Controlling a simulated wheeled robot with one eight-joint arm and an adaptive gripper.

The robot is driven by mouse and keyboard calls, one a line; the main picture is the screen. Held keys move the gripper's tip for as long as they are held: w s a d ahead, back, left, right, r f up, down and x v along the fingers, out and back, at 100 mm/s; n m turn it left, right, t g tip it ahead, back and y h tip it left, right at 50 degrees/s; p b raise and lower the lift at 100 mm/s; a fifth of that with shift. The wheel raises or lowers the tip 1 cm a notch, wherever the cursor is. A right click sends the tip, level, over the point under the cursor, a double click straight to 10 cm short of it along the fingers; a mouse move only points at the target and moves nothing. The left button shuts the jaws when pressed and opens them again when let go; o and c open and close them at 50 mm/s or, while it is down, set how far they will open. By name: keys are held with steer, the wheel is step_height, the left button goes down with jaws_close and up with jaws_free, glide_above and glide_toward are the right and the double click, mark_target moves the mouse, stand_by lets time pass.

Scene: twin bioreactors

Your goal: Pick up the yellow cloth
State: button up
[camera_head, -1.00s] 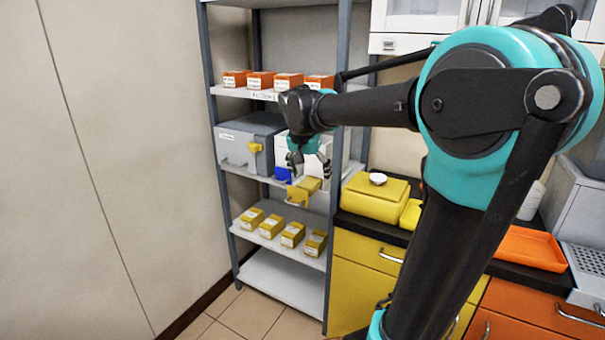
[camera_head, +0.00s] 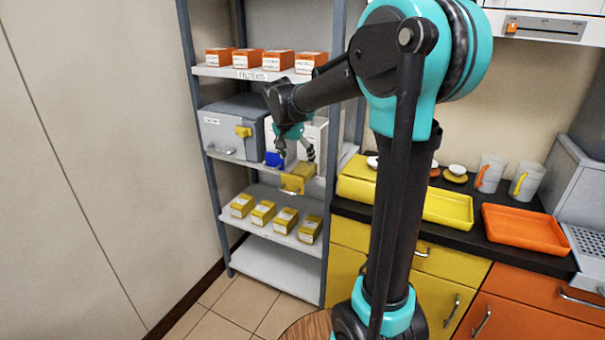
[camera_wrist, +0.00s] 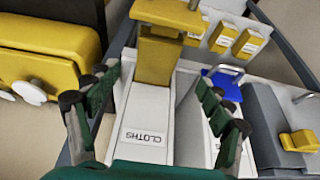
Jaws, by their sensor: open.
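A yellow blocky piece (camera_head: 298,177), which I take to be the yellow cloth, juts from the front of the middle shelf. In the wrist view the yellow piece (camera_wrist: 157,60) sits at the far end of a white box (camera_wrist: 147,118) marked CLOTHS. My gripper (camera_head: 295,157) is open just above and behind it, pointing down. In the wrist view my gripper's fingers (camera_wrist: 157,80) spread to either side of the white box, with the yellow piece ahead between and beyond the tips. No contact is visible.
A blue piece (camera_wrist: 223,84) and a grey case (camera_head: 230,128) with a yellow latch stand close by. Yellow boxes (camera_head: 262,212) line the shelf below, orange boxes (camera_head: 277,60) the one above. The counter holds a yellow tray (camera_head: 448,208) and an orange tray (camera_head: 525,228).

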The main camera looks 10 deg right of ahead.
mark_target(301, 170)
steer(key=shift+s+x, duration=0.2)
steer(key=shift+x, duration=3.05)
steer(key=shift+d, duration=0.1)
steer(key=shift+c, duration=0.5)
steer(key=c, duration=0.9)
